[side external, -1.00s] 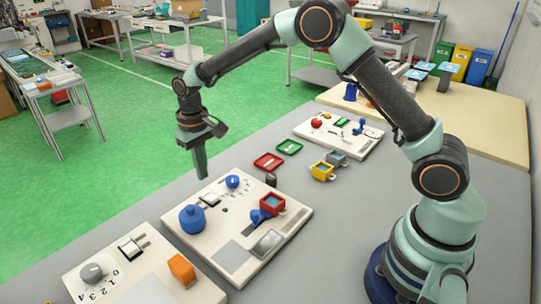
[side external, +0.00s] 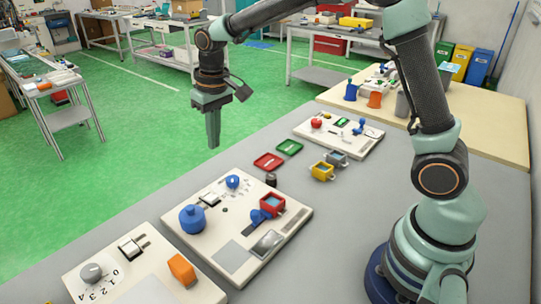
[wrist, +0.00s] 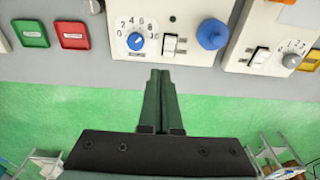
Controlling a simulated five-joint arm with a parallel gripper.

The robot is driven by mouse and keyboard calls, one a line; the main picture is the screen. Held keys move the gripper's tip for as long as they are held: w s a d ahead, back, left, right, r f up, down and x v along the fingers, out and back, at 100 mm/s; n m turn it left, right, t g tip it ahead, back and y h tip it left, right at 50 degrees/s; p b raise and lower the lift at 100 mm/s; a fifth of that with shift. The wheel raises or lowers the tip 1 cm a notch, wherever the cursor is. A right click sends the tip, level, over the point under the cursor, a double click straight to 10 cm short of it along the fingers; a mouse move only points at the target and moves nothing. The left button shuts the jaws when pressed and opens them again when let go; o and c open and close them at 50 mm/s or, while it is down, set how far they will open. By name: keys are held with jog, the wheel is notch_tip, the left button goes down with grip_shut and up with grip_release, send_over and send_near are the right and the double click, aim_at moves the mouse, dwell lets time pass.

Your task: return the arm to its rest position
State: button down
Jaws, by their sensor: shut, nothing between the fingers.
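My gripper (side external: 213,146) hangs pointing down in the side external view, above and beyond the far edge of the grey table (side external: 110,236). In the wrist view my gripper (wrist: 160,72) shows its two dark green fingers closed together with nothing between them. The fingertips are apart from the panels and touch nothing.
A white panel (side external: 232,259) with a blue dial, a blue knob and a red box lies on the table. Another panel (side external: 70,277) with an orange block is in front. Red (side external: 268,162) and green (side external: 290,147) trays and a yellow box (side external: 321,171) lie behind.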

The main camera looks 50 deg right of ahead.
jog(key=s+d+r+t, duration=0.2)
jog(key=s+d+r, duration=0.1)
jog(key=s, duration=0.6)
jog(key=s+d+r+t, duration=0.2)
jog(key=s+d+r, duration=0.1)
jog(key=s, duration=0.6)
jog(key=shift+d+r, duration=0.35)
jog(key=shift+r, duration=0.3)
